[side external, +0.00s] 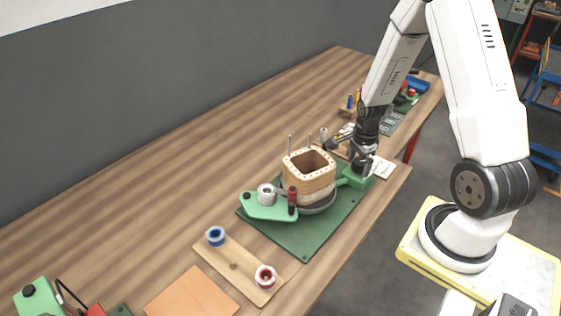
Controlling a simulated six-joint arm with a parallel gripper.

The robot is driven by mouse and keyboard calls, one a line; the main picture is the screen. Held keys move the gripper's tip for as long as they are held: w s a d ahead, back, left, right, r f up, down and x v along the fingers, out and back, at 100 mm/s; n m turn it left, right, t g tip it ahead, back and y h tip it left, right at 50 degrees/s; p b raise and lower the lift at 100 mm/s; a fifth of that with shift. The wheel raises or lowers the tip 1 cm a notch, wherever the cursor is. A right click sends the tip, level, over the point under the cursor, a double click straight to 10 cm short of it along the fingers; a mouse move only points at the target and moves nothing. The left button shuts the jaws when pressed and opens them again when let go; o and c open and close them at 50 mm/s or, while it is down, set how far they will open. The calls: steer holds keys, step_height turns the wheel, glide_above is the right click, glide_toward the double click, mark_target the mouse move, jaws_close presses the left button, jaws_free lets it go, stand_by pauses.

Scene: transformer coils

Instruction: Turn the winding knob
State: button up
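The winding fixture stands on a green mat (310,238) and carries a square wooden coil former (309,175) with a hollow centre and upright pins. A green bracket (268,208) with a silver cylinder (266,193) is at its left, and a dark red upright handle (292,199) stands in front of the former. A green block (355,179) is at its right. My gripper (362,164) points down right at or just above this block. Its fingers are small and dark, so I cannot tell whether they are open or touching anything. I cannot make out which part is the winding knob.
A wooden board (235,262) holds a blue spool (215,236) and a red spool (265,276). An orange-brown sheet (192,294) lies at the front. Tools and a blue tray (418,86) crowd the far end. The table's left middle is clear.

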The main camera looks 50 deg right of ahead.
mark_target(357, 162)
steer(key=shift+r, duration=0.2)
steer(key=shift+r, duration=3.75)
steer(key=shift+w+a+r+n, duration=0.15)
steer(key=shift+a+n, duration=0.25)
steer(key=shift+a, duration=0.05)
steer(key=a+r+n+t, duration=0.1)
steer(key=a+r+n, duration=0.1)
steer(key=a+n, duration=0.7)
steer(key=s+a+r+n+t, duration=0.1)
steer(key=a+r+n, duration=0.2)
steer(key=a+n, duration=0.7)
steer(key=n, duration=0.3)
steer(key=shift+a+n+t, duration=0.3)
steer(key=shift+w+d+r, duration=0.1)
